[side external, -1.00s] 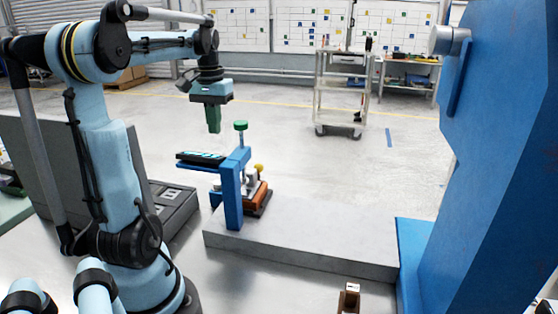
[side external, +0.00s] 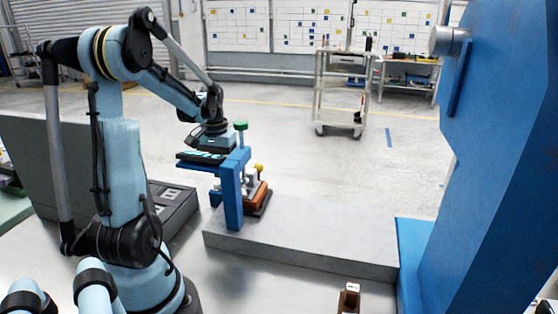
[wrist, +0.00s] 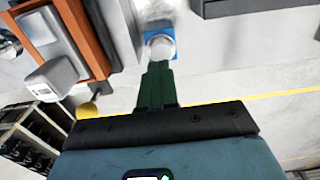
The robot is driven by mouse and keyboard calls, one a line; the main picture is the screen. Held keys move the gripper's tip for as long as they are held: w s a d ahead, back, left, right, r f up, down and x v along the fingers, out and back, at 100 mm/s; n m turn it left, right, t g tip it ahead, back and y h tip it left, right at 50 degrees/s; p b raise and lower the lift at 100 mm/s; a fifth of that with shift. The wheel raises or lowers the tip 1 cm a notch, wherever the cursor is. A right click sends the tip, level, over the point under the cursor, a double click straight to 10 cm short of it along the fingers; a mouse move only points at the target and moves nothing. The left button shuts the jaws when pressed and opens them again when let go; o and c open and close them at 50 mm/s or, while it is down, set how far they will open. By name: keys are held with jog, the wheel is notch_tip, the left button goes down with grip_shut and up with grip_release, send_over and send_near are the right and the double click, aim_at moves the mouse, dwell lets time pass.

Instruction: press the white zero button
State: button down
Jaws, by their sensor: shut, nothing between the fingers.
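A white round button (wrist: 161,46) on a blue square base shows in the wrist view, just ahead of my fingertips. My gripper (wrist: 158,68) has its green fingers shut with nothing between them. The fingertips overlap the near edge of the button in this view; I cannot tell whether they touch it.
A grey slab (side external: 310,238) has clear room to the right. A large blue machine (side external: 510,150) stands at the far right.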

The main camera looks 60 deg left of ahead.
jog(key=shift+f, duration=0.5)
jog(key=shift+f, duration=0.1)
jog(key=shift+f, duration=0.9)
notch_tip(320, 180, up, 15)
dwell(0.4)
dwell(0.5)
